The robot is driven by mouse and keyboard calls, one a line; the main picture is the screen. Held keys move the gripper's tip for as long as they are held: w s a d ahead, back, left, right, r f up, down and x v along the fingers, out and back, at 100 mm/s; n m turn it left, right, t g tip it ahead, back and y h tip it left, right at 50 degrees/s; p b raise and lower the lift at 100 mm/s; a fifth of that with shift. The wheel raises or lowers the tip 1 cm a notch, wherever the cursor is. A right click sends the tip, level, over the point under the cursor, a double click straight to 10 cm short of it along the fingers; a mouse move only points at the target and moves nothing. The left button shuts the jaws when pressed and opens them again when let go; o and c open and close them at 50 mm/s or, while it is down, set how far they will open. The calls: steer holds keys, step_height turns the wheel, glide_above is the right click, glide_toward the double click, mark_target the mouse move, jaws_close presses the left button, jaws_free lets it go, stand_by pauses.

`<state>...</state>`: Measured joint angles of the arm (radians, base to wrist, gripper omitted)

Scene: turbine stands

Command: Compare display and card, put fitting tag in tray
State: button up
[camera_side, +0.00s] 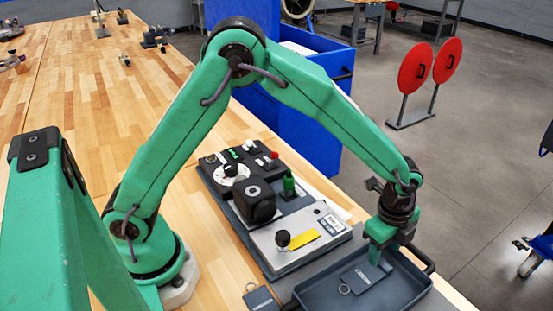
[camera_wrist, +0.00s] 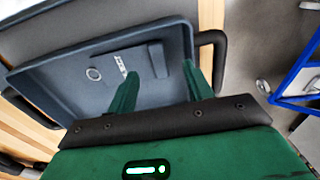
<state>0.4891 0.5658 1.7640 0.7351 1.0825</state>
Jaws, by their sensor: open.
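My gripper (camera_side: 377,255) is open above the dark grey tray (camera_side: 412,297), its fingers pointing down into it. A dark tag (camera_side: 364,277) with a ring lies in the tray, just below the fingertips. In the wrist view the tag (camera_wrist: 140,63) lies on the tray floor beyond and between the two green fingers of my gripper (camera_wrist: 157,80), with no clear grip on it. A second dark tag (camera_side: 260,299) with a ring lies outside the tray, to its left. The panel (camera_side: 285,262) carries a white printed label and a yellow strip (camera_side: 303,240); I cannot read the display or card.
A blue cabinet (camera_side: 310,130) is behind. The wooden bench (camera_side: 100,110) is mostly clear at left.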

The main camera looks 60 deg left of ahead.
steer(key=shift+r, duration=2.95)
steer(key=s+a+r+n+t, duration=0.1)
steer(key=s+a+r+n, duration=0.3)
steer(key=a+r, duration=0.25)
steer(key=s+a+r+n+t, duration=0.1)
steer(key=s+a+r+n, duration=0.25)
steer(key=a+r, duration=0.3)
steer(key=s+a+r+n+t, duration=0.1)
steer(key=s+a+n+t, duration=0.1)
steer(key=s+a+n, duration=0.8)
steer(key=shift+s+t, duration=0.4)
steer(key=shift+s, duration=1.25)
steer(key=shift+r+n, duration=0.1)
steer(key=shift+n, duration=0.15)
